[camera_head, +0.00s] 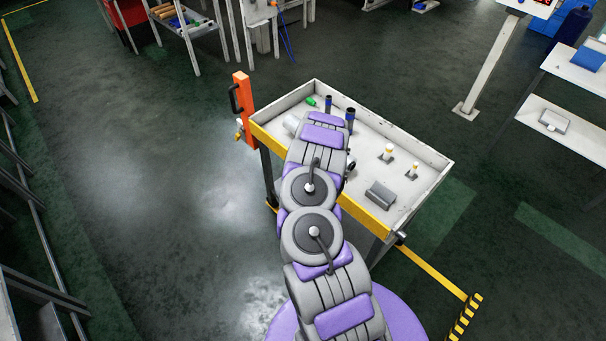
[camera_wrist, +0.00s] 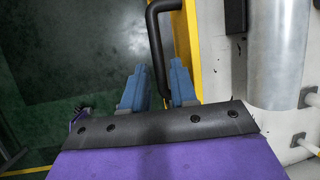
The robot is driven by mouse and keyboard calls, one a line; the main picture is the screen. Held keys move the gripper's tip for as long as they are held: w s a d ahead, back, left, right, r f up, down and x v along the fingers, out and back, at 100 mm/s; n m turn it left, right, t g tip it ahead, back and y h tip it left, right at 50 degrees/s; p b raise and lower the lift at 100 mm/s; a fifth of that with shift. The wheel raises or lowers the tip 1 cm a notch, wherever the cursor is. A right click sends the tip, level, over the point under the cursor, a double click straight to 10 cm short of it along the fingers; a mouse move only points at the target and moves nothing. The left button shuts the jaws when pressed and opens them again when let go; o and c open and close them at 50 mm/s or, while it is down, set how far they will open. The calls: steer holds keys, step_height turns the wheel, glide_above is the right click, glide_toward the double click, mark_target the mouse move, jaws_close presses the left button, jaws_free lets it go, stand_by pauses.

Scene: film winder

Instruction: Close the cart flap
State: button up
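The cart (camera_head: 425,168) is a pale tray with a yellow long side (camera_head: 370,218), which stands up along the near edge. My gripper (camera_wrist: 159,88) is hidden behind my arm in the head view. In the wrist view its two blue fingers are apart, at the cart's yellow side (camera_wrist: 186,45). A black bar handle (camera_wrist: 156,50) on that side runs down between the fingers; I cannot tell whether they touch it. An upright orange panel (camera_head: 243,98) with a black handle stands at the cart's left corner. Which of these is the flap is not clear.
A metal cylinder (camera_wrist: 275,50) lies in the tray close to my gripper's right. The tray also holds a grey block (camera_head: 380,195) and small white-topped fittings (camera_head: 388,152). Open floor (camera_head: 170,190) spreads to the left. A white post (camera_head: 490,65) stands behind the cart.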

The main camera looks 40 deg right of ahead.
steer(key=p+v, duration=0.1)
steer(key=v, duration=0.8)
steer(key=shift+p, duration=0.3)
